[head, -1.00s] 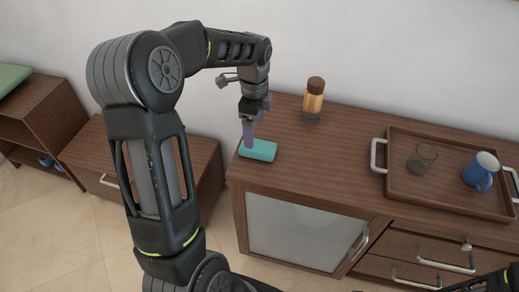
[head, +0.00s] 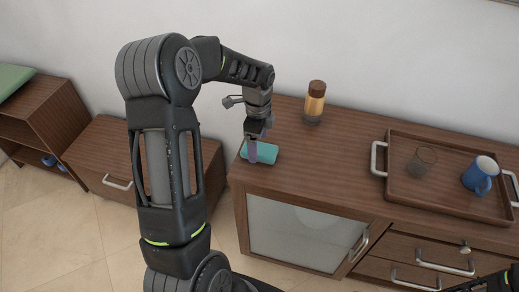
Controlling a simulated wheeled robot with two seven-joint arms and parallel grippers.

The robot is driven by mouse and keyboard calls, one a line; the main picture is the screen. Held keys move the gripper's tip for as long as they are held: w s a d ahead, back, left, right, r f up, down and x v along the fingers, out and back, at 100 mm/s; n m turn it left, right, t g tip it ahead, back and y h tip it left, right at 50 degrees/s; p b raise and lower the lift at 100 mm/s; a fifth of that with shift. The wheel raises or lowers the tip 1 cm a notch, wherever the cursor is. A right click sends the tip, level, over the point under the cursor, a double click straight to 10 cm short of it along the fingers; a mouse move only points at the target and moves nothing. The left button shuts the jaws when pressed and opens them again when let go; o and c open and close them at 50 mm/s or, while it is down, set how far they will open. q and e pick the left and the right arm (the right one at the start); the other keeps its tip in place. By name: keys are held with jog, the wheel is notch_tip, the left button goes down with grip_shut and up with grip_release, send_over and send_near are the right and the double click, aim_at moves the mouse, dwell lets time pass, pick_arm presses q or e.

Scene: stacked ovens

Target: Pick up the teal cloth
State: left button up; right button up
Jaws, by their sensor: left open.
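The teal cloth (head: 266,153) lies as a small folded block on the left end of the wooden cabinet top. My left gripper (head: 252,153) points down at the cloth's left part and hides some of it. Its jaws are open, with the purple-grey fingers seen nearly edge on. I cannot tell whether the fingers touch the cloth. My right gripper (head: 497,281) is only partly in view at the bottom right corner, and its jaws are not clear.
A brown-capped jar (head: 315,103) stands behind the cloth. To the right, a wooden tray (head: 440,206) with metal handles holds a glass (head: 421,161) and a blue mug (head: 480,175). The cabinet top between cloth and tray is clear.

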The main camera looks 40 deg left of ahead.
pick_arm(q)
notch_tip(320, 180, down, 2)
dwell(0.6)
jog(key=c, duration=1.5)
jog(key=shift+o, duration=0.2)
jog(key=shift+r, duration=0.15)
notch_tip(320, 180, up, 10)
jog(key=b, duration=0.1)
